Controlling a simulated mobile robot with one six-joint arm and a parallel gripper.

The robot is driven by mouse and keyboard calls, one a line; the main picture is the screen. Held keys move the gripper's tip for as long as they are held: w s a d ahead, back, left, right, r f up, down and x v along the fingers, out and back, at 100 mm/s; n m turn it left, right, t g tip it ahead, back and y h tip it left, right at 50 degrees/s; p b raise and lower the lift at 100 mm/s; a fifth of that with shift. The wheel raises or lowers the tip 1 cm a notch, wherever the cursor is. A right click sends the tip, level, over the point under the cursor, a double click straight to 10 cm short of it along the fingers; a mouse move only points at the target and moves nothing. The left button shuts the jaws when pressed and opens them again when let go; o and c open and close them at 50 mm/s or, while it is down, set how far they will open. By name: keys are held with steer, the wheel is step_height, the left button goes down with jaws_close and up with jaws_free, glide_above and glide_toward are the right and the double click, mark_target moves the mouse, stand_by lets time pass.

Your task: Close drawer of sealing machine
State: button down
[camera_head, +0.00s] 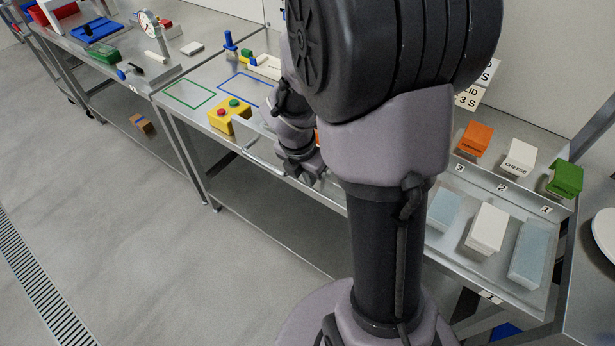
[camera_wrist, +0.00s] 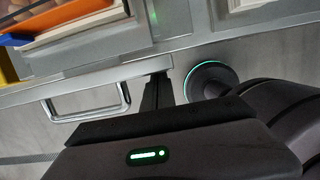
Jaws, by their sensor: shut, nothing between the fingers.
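The sealing machine is mostly hidden behind my arm in the head view. Its drawer front (camera_head: 262,153) juts out past the table's front edge beside the yellow button box, so the drawer looks at least partly open. In the wrist view the metal drawer front (camera_wrist: 100,75) runs across the picture, with a silver bar handle (camera_wrist: 88,112) at left. An orange-edged tray (camera_wrist: 60,20) with food in it lies behind the front. My gripper (camera_wrist: 157,92) is shut and empty, its fingertips close to the drawer front, right of the handle; contact cannot be told.
The yellow box (camera_head: 229,115) with red and green buttons stands on the table left of the drawer. Green (camera_head: 189,94) and blue outlines mark the tabletop. Labelled blocks and pale containers (camera_head: 487,226) stand on the right. The floor (camera_head: 150,230) in front is clear.

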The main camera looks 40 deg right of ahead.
steer(key=w+d+p, duration=0.1)
steer(key=d+p, duration=0.3)
steer(key=d, duration=0.1)
steer(key=w+d+p, duration=0.2)
steer(key=d+p, duration=0.3)
steer(key=w+d+p, duration=0.2)
steer(key=d+p, duration=0.2)
steer(key=d, duration=0.1)
steer(key=shift+w+r, duration=0.2)
steer(key=shift+w+d+f+p, duration=0.2)
steer(key=shift+w+d+p, duration=0.05)
steer(key=shift+d+p, duration=0.4)
steer(key=shift+a, duration=0.1)
